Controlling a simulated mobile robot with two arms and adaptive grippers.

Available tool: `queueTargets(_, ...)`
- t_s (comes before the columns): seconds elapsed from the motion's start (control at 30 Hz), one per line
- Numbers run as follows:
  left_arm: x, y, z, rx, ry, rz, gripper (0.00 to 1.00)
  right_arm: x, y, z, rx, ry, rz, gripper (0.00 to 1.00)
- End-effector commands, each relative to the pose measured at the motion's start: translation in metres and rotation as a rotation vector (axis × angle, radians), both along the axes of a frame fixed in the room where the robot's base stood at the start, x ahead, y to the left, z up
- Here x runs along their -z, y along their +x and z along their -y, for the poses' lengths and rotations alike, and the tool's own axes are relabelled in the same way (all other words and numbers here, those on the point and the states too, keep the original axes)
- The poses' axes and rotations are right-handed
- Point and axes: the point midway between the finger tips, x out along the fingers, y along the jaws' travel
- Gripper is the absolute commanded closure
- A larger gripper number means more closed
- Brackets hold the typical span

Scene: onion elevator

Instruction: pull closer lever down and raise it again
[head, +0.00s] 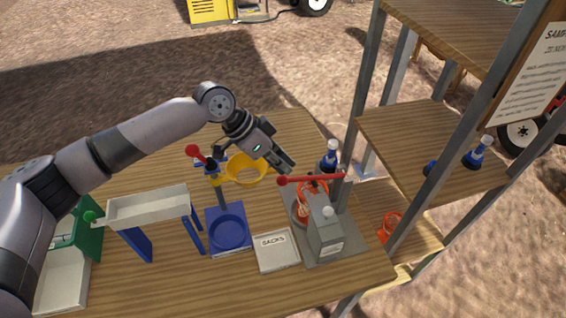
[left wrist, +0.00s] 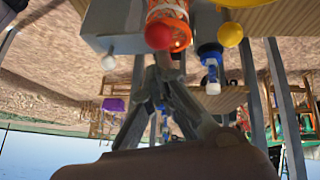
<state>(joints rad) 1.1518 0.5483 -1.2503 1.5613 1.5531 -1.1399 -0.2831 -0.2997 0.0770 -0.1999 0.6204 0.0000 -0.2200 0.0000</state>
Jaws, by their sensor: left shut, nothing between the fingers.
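The closer (head: 328,235) is a grey machine at the right of the table, with an orange item (head: 312,203) inside. Its red lever (head: 318,179) lies about level, with a red ball (head: 282,181) at its left end. My left gripper (head: 290,169) is shut and empty, pointing down just above and behind the lever near the ball. In the left wrist view, the red ball (left wrist: 158,35) shows just beyond my closed fingertips (left wrist: 166,62); whether they touch cannot be told. My right gripper is out of view.
A blue stand (head: 229,233) with another red-balled lever (head: 192,151) and a yellow funnel (head: 246,171) is left of the closer. A sacks tray (head: 277,251) lies between. A blue bottle (head: 330,157) stands behind; shelf posts (head: 362,80) rise at right.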

Motion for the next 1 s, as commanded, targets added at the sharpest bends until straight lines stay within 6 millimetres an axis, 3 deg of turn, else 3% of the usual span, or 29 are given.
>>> queueTargets(0.37, 0.04, -0.005, -0.014, -0.003, -0.179, 0.052, 1.0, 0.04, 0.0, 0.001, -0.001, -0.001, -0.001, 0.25)
queueTargets(0.83, 0.038, -0.005, -0.016, -0.001, -0.209, 0.068, 1.0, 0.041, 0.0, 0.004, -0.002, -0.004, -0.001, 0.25)
queueTargets(1.0, 0.029, -0.005, -0.013, -0.001, -0.21, 0.068, 1.0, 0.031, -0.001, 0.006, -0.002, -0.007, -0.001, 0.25)
